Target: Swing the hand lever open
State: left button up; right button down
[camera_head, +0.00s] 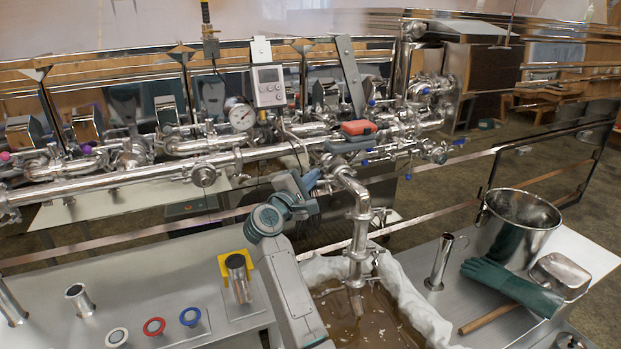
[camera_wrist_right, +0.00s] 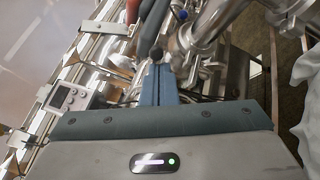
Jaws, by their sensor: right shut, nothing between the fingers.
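A blue-grey lever-like handle (camera_head: 348,146) sits on the steel pipework, just under a red-orange grip (camera_head: 358,128); I cannot tell for certain which is the hand lever. In the right wrist view a dark grey handle (camera_wrist_right: 151,25) runs beside the red grip (camera_wrist_right: 132,10), beyond my fingertips. My right gripper (camera_head: 311,179) is shut and empty, a little below and left of the handles. Its blue fingers are together in the wrist view (camera_wrist_right: 157,72), apparently apart from the handle. My left gripper is not in view.
A steel spout pipe (camera_head: 361,225) drops into a cloth-lined basin of brown liquid. A round gauge (camera_head: 242,116) and a digital display (camera_head: 269,86) stand left of the handles. A steel bucket (camera_head: 516,226) and green glove (camera_head: 512,289) are on the right counter.

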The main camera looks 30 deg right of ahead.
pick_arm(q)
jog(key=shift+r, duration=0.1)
pick_arm(e)
jog(key=shift+s+d+t, duration=0.2)
jog(key=shift+s+t, duration=0.1)
jog(key=shift+t, duration=0.2)
jog(key=shift+n+y, duration=0.3)
jog(key=s+d+n+t+y, duration=0.1)
jog(key=d, duration=0.1)
jog(key=s+d+n+t+y, duration=0.1)
jog(key=s+d+t, duration=0.1)
jog(key=s+d+n+t+y, duration=0.1)
jog(key=d+y, duration=0.1)
jog(key=shift+s+d+n+t+p, duration=0.25)
jog(key=shift+s+n+t+p, duration=0.05)
jog(key=shift+s+n+p, duration=0.1)
jog(key=shift+s+d, duration=0.2)
jog(key=shift+d, duration=0.4)
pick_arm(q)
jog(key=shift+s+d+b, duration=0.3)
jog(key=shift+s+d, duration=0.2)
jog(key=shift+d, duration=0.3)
pick_arm(e)
jog(key=shift+r, duration=0.1)
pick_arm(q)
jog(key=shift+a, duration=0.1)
pick_arm(e)
jog(key=shift+r, duration=0.1)
